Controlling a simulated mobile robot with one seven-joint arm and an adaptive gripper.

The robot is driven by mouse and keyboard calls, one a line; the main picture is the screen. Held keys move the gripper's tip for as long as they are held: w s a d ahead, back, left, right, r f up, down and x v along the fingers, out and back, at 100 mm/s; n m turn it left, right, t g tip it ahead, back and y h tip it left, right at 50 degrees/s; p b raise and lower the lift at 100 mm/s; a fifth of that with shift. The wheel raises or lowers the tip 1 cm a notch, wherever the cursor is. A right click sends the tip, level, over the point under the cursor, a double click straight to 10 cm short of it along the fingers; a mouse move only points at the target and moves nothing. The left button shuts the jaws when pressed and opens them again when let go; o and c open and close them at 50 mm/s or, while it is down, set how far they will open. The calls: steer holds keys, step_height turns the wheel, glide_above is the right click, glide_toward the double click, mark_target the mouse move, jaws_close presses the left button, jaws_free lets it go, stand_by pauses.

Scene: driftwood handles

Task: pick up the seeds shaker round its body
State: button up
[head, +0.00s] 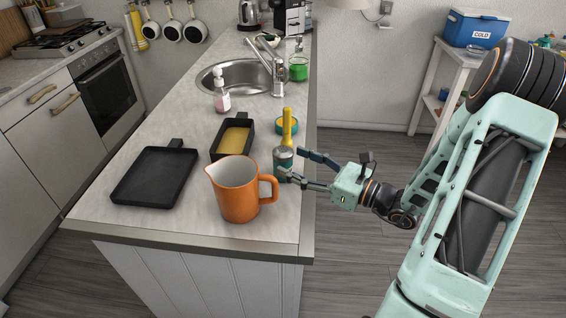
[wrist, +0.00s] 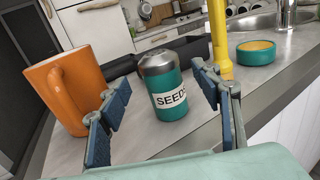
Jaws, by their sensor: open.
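The seeds shaker (wrist: 168,88) is a teal cylinder with a silver domed top and a white label reading SEEDS. It stands upright on the counter and shows between my open fingers in the wrist view. In the head view the shaker (head: 284,160) stands right of the orange jug, partly hidden by my fingers. My gripper (head: 292,167) is open and comes in from the right, low over the counter edge. In the wrist view my gripper (wrist: 163,108) has one finger on each side of the shaker's outline, with nothing held; contact cannot be told.
An orange jug (head: 236,190) stands close left of the shaker. A yellow tall-necked thing (head: 287,127) and a teal round dish (head: 286,125) stand just behind. A black loaf pan (head: 232,138) and black square tray (head: 155,177) lie left. The counter's right edge is near.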

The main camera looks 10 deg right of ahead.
mark_target(291, 161)
steer(key=x, duration=0.4)
steer(key=shift+w+a, duration=0.1)
steer(key=shift+w, duration=0.05)
steer(key=c, duration=1.3)
